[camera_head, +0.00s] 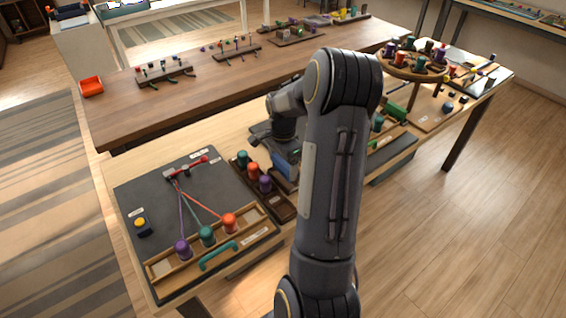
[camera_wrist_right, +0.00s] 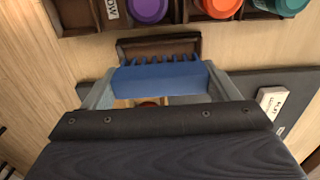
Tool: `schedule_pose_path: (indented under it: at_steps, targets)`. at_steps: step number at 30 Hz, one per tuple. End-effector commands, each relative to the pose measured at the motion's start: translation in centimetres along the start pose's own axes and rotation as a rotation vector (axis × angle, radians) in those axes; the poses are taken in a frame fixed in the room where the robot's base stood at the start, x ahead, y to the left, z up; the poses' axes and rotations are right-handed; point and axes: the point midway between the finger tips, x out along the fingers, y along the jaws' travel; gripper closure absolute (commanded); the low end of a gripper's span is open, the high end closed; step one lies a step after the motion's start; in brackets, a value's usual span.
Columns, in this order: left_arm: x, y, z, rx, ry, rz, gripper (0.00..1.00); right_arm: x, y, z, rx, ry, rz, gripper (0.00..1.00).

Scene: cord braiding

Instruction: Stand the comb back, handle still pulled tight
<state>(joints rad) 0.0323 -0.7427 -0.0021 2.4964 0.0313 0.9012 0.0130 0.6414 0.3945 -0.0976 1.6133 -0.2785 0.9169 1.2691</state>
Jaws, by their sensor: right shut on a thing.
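The blue comb (camera_wrist_right: 160,78) is between the fingers of my right gripper (camera_wrist_right: 162,88), which is shut on it. Its teeth point at a dark brown holder (camera_wrist_right: 188,46) just beyond; whether they touch is unclear. In the head view my right gripper (camera_head: 285,166) is beside the spool rack, partly hidden by my own arm. On the dark board (camera_head: 145,200), cords run straight from a red-ended bar (camera_head: 188,167) to purple (camera_head: 183,250), teal (camera_head: 207,235) and orange (camera_head: 229,222) spools. The teal handle (camera_head: 218,256) is at the tray's front, with no gripper on it. My left gripper is out of view.
A brown rack (camera_head: 278,207) of teal, orange and purple spools stands right of the board. A yellow button (camera_head: 140,223) is on the board's left. A long brown table (camera_head: 200,95) with small pegged boards lies behind. A round spool stand (camera_head: 405,70) is at right.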

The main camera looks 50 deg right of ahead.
Motion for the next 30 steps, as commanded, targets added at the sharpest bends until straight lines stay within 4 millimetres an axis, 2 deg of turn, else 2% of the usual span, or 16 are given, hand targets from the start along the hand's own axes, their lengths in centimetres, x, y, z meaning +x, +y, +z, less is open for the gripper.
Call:
schedule_pose_path:
  at_steps: [17, 30]
  targets:
    - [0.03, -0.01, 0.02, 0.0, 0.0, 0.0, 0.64, 0.04, 0.03, -0.04, 0.001, 0.0, 0.0, 0.41]
    - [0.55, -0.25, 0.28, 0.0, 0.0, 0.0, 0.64, 0.88, 0.02, -0.02, 0.0, 0.0, 0.0, 0.41]
